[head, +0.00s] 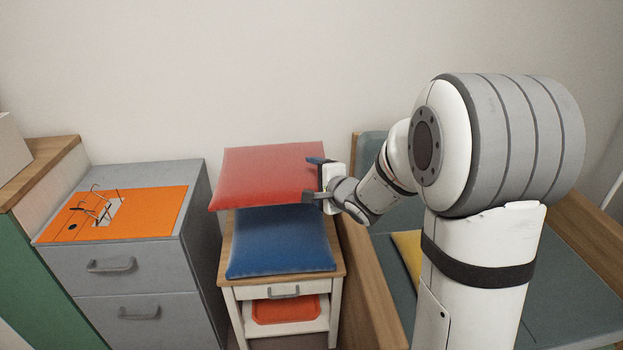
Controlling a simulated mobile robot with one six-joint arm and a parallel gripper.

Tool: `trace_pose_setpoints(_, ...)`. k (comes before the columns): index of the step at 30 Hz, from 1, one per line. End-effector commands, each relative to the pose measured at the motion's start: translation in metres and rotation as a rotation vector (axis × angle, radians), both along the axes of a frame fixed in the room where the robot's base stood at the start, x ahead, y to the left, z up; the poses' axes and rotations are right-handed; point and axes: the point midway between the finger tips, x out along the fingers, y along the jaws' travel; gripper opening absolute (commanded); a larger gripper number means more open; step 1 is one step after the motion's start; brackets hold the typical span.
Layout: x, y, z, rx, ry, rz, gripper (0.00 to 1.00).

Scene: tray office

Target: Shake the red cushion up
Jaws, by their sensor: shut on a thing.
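The red cushion (265,175) is held up, roughly level, over a small wooden side table, with a blue cushion (280,243) below it. My gripper (315,178) is shut on the red cushion's right edge, near the corner. My arm reaches in from the right. The red cushion covers the back of the blue cushion in this view, and I cannot tell whether the two touch. The fingertips are small here and partly hidden by the cushion.
The blue cushion lies on the side table (228,270), which has an orange tray (286,309) on its shelf. A grey drawer cabinet (130,265) stands left, with an orange panel (135,222) and wire items on top. A teal sofa with wooden arms (372,285) and a yellow cushion (408,250) is right.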

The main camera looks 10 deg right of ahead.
Motion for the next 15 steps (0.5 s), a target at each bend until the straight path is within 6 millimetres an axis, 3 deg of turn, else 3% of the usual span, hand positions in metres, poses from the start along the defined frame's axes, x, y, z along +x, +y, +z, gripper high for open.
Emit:
trace_pose_setpoints(1, 0.0, 0.0, 0.014, 0.001, -0.002, 0.0, 0.35)
trace_pose_setpoints(5, 0.0, 0.0, 0.012, 0.0, -0.001, 0.0, 0.35)
trace_pose_setpoints(8, 0.0, 0.0, -0.004, 0.002, 0.0, 0.0, 0.35)
trace_pose_setpoints(15, 0.0, 0.0, -0.068, 0.002, 0.002, -0.001, 0.34)
